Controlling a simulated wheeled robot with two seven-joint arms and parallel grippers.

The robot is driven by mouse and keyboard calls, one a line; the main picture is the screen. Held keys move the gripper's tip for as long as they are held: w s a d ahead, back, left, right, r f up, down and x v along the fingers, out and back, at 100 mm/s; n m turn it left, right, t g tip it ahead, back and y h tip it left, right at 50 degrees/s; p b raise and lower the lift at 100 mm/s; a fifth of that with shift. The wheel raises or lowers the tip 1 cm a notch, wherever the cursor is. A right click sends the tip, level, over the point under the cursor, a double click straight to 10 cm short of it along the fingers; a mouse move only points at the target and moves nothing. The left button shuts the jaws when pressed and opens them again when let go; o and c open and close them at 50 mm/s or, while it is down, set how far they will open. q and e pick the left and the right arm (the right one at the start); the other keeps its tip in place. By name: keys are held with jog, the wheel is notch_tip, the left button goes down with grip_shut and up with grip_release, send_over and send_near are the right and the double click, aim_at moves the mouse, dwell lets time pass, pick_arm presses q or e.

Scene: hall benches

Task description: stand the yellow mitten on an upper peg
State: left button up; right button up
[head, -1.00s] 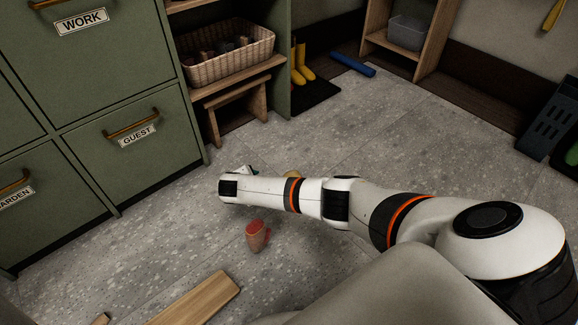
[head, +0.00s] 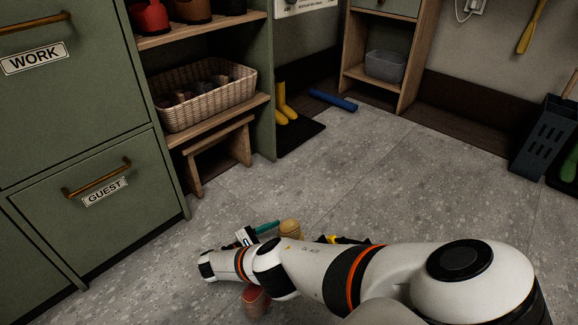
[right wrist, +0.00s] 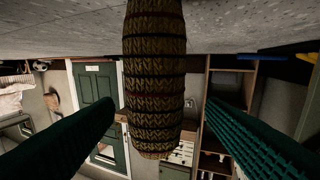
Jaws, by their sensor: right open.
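The yellow mitten (head: 290,228) appears upright on the floor, just beyond my right forearm, which hides part of it in the head view. In the right wrist view, whose picture is upside down, a mustard knitted mitten with dark stripes (right wrist: 155,80) fills the middle, rounded end away from the floor. My right gripper (right wrist: 160,105) is open, its green fingers on either side of the mitten with gaps visible. In the head view one teal finger (head: 267,228) points toward the mitten. My left gripper is not in view. I see no peg.
A red mitten (head: 256,300) is on the floor close below my right forearm. A black-and-yellow thing (head: 340,239) shows partly behind the arm. Green drawers (head: 90,200), a small wooden stool (head: 218,155) and a shelf with a wicker basket (head: 208,98) stand left.

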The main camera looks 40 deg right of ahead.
aim_at(295, 228)
jog(key=x, duration=0.5)
jog(key=shift+s+d+p, duration=0.25)
jog(key=shift+p, duration=0.1)
jog(key=c, duration=1.1)
